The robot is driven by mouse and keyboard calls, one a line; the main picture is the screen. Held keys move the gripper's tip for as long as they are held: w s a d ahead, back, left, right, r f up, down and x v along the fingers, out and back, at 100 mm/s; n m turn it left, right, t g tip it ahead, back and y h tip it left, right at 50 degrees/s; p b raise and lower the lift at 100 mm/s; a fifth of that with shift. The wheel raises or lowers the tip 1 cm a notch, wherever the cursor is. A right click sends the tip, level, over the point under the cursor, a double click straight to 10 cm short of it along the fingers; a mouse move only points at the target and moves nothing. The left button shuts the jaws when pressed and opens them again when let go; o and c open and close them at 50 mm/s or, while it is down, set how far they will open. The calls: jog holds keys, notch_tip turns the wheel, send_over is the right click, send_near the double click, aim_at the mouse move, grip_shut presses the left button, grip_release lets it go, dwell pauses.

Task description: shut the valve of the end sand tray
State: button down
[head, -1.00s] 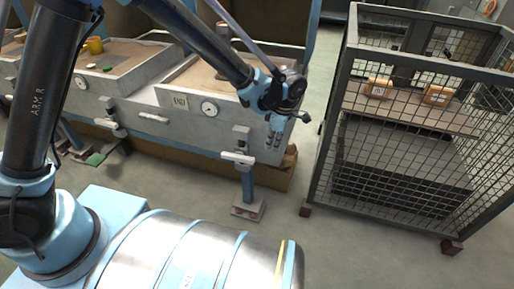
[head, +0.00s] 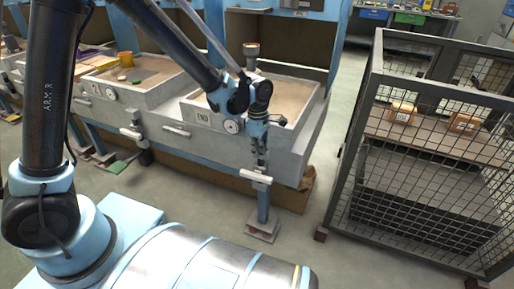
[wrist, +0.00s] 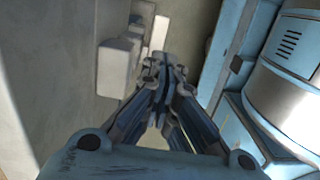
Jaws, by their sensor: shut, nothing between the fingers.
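My gripper (head: 262,165) is shut and empty, pointing down in front of the valve, and hides most of the valve body. In the wrist view my gripper's closed fingertips (wrist: 165,62) are near the pale handle (wrist: 160,34) and the grey valve block (wrist: 118,62). I cannot tell whether they touch.
Another sand tray (head: 150,94) with a similar valve handle (head: 131,134) stands to the left. A mesh cage (head: 420,165) with boxes on its shelf stands on the right. Open floor lies between the cage and the tray.

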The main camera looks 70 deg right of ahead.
aim_at(261, 177)
jog(key=f, duration=0.9)
jog(key=shift+s+f, duration=0.3)
jog(key=shift+f, duration=0.05)
jog(key=shift+s+f, duration=0.1)
